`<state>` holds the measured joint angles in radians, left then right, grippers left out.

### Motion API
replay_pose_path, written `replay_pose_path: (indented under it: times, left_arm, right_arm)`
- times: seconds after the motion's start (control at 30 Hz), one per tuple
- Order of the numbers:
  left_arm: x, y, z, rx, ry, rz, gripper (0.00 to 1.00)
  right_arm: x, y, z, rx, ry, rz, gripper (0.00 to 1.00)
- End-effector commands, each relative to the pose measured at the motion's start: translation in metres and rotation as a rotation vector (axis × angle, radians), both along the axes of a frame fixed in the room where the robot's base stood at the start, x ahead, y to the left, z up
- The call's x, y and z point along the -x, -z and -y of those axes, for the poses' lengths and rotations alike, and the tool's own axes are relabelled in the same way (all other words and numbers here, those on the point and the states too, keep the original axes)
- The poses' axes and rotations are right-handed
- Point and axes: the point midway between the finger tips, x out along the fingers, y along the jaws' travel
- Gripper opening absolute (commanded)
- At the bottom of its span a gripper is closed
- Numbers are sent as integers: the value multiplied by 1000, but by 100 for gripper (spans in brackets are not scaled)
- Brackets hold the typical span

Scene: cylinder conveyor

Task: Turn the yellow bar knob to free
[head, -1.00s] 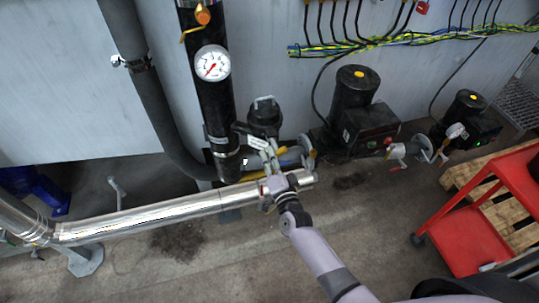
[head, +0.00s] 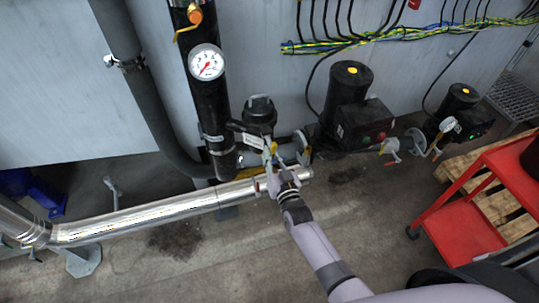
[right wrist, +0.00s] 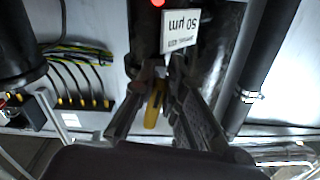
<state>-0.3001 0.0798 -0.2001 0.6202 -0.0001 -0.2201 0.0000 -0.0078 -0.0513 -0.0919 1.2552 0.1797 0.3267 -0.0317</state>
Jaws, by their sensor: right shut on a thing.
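The yellow bar knob (right wrist: 154,103) shows between the fingers of my right gripper (right wrist: 162,78) in the right wrist view. The fingers lie on both sides of it and are shut on it. In the head view my right gripper (head: 271,155) reaches to the valve area below the black filter housing (head: 259,112). A small yellow part of the knob (head: 273,147) shows there at the fingertips. The fingers hide much of the knob, and its exact turn is hard to tell. My left gripper is in neither view.
A silver pipe (head: 140,217) runs low in front of the valve. A black pipe with a pressure gauge (head: 206,62) stands to the left. Black pumps (head: 350,95) stand to the right, with a red cart (head: 465,235) at the far right.

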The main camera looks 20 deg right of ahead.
Motion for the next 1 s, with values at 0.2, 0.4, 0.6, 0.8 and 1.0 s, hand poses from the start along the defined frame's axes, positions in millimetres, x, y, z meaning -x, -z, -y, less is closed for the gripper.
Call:
replay_pose_path:
  times: [0.2,0.4,0.6,0.8,1.0]
  left_arm:
    - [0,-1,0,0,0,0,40]
    - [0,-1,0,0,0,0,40]
    - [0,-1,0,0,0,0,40]
    - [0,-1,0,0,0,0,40]
    - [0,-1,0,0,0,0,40]
  right_arm:
    - [1,2,2,91,0,-2,0]
    - [1,3,4,130,0,-1,0]
    - [1,2,4,136,0,1,0]
    - [1,2,4,135,0,0,0]
    - [0,2,4,135,-1,2,21]
